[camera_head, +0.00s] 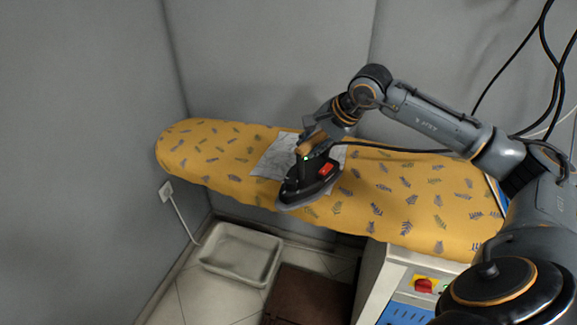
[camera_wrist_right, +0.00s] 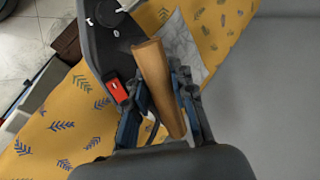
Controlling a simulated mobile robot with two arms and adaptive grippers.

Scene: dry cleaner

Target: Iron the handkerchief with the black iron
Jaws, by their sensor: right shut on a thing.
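The black iron (camera_head: 306,186) with a wooden handle (camera_head: 311,143) is on the yellow leaf-print ironing board (camera_head: 220,150). Its front part reaches the board's near edge. The white handkerchief (camera_head: 272,157) lies on the board behind and beside the iron, partly hidden by it. My right gripper (camera_head: 325,128) is shut on the wooden handle; the wrist view shows the handle (camera_wrist_right: 158,85) between the fingers (camera_wrist_right: 160,110). The handkerchief also shows in the wrist view (camera_wrist_right: 180,45), next to the handle. I cannot tell whether the iron presses on the cloth. My left gripper is not in view.
A white tray (camera_head: 240,252) stands on the floor below the board. A white and blue cabinet with a red switch (camera_head: 423,285) is under the board's right end. Grey walls close in behind and left. Black cables hang at the upper right. The board's left end is clear.

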